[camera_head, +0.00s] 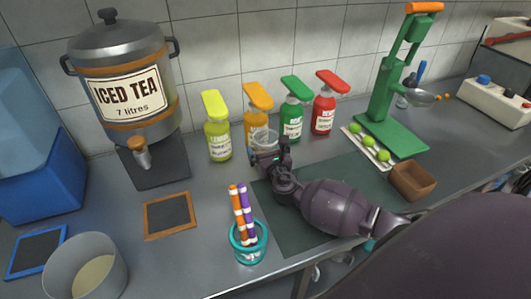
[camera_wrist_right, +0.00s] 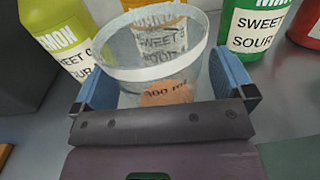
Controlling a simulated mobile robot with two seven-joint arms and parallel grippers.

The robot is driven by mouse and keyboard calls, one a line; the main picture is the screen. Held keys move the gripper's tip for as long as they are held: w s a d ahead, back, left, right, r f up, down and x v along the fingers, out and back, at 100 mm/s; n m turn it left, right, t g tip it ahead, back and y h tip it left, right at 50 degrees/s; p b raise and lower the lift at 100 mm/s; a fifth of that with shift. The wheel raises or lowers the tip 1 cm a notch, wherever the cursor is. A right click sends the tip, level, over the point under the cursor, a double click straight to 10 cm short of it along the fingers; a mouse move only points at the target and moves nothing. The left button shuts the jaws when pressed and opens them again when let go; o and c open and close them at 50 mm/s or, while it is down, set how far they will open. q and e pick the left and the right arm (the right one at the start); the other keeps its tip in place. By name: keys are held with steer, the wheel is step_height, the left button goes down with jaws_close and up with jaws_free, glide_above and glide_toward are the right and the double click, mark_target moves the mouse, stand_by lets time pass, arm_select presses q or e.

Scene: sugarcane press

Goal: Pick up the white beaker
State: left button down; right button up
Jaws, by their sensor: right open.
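The white beaker (camera_head: 264,138) is a clear cup with a white rim, upright on the grey counter in front of the orange bottle. In the wrist view the beaker (camera_wrist_right: 150,73) fills the middle, with "300 ml" print low on its side. My right gripper (camera_head: 270,157) is at the beaker. Its blue fingers (camera_wrist_right: 165,85) are open, one on each side of the beaker; I cannot tell whether they touch it. The gripper body hides the beaker's lower front. My left gripper is out of view.
Yellow (camera_head: 217,135), orange (camera_head: 257,108), green (camera_head: 291,115) and red (camera_head: 324,108) bottles stand close behind the beaker. A teal holder with striped straws (camera_head: 250,245) stands in front. The iced tea dispenser (camera_head: 128,100) is left; a green press (camera_head: 390,130) is right.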

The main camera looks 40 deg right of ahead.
steer(key=shift+w+d, duration=0.1)
steer(key=shift+w, duration=0.3)
steer(key=c, duration=1)
steer(key=shift+r, duration=0.1)
